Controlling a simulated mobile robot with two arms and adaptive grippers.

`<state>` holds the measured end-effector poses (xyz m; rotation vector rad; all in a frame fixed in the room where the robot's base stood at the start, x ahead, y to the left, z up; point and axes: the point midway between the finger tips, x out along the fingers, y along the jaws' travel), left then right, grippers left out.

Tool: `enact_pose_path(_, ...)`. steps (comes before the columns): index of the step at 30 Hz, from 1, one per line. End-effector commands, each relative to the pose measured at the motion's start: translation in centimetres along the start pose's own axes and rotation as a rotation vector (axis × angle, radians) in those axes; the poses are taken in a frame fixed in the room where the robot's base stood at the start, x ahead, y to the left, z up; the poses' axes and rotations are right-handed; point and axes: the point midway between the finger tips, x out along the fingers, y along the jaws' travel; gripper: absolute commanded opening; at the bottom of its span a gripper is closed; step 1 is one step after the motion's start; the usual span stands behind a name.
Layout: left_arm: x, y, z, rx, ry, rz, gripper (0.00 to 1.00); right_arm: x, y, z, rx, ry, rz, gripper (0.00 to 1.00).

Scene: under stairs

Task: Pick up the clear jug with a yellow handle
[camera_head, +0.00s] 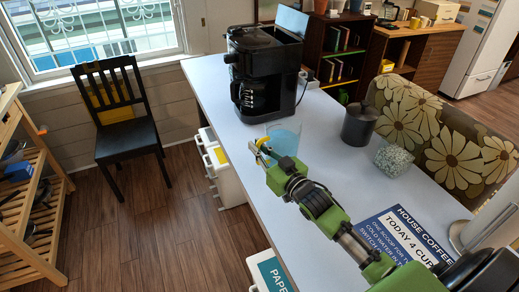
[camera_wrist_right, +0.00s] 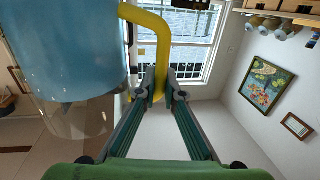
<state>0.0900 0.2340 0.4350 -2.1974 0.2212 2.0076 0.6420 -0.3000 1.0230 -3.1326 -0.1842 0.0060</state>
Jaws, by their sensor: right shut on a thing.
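The clear jug (camera_head: 284,137) with blue contents is at the left edge of the white table in the head view, in front of the coffee machine. It fills the upper left of the right wrist view (camera_wrist_right: 72,50). Its yellow handle (camera_wrist_right: 160,32) runs down between the fingertips of my right gripper (camera_wrist_right: 160,84). My right gripper (camera_head: 264,158) is shut on the handle, with the jug body beside the fingers. I cannot tell whether the jug's base touches the table. My left gripper is not in view.
A black coffee machine (camera_head: 264,66) stands behind the jug. A dark lidded canister (camera_head: 359,124) and a speckled pot (camera_head: 393,160) stand to the right. A blue sign (camera_head: 400,238) is nearer. White drawers (camera_head: 222,168) are below the table's left edge.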

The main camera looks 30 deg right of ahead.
Motion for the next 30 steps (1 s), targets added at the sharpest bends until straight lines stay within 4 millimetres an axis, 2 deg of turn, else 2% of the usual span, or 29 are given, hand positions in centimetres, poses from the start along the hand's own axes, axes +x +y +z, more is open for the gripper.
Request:
enact_pose_path(1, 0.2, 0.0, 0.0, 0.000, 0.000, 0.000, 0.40, 0.1, 0.1, -0.9, -0.008, 0.015, -0.001, 0.00)
enact_pose_path(9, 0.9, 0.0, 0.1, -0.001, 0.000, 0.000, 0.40, -0.1, 0.1, -3.2, -0.011, 0.017, -0.001, 0.00)
enact_pose_path(27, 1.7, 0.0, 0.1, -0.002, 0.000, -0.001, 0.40, -4.6, 1.9, -8.9, -0.013, 0.015, -0.001, 0.00)
enact_pose_path(30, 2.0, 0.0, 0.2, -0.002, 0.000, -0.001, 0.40, -5.7, 2.3, -9.2, -0.012, 0.013, 0.000, 0.00)
